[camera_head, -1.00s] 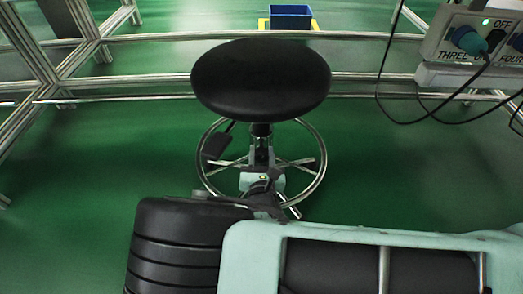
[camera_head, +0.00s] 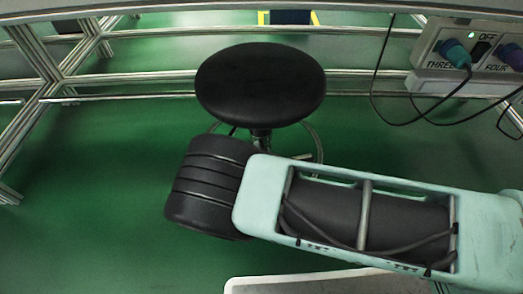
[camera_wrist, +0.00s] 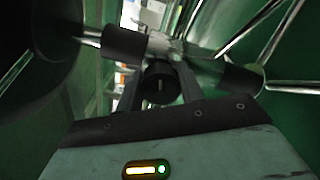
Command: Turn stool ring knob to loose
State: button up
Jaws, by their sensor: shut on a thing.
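The stool has a round black seat (camera_head: 260,85) and a chrome foot ring (camera_head: 319,145), mostly hidden behind my arm in the head view. In the wrist view the stool ring knob (camera_wrist: 159,83) is a dark round knob with a small pale mark on its face, standing about upright. My gripper (camera_wrist: 158,92) has one finger on each side of the knob and is shut on it. The metal hub (camera_wrist: 160,46) and spokes (camera_wrist: 285,87) of the ring show behind it. In the head view my gripper and the knob are hidden by my arm.
A socket box (camera_head: 465,45) with plugs and hanging black cables (camera_head: 375,85) is at the upper right. Metal frame rails (camera_head: 150,95) run behind the stool and at the left. A dark blue bin (camera_head: 290,17) is at the back. Green floor (camera_head: 100,190) is clear at left.

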jog(key=m+p, duration=0.1)
jog(key=m, duration=0.3)
jog(key=shift+m+p, duration=1.1)
jog(key=shift+m, duration=1.3)
jog(key=o, duration=1)
jog(key=shift+f, duration=0.1)
jog(key=shift+s, duration=0.1)
jog(key=s+p, duration=0.5)
jog(key=s, duration=1.2)
jog(key=shift+s+a, duration=0.15)
jog(key=shift+a, duration=0.15)
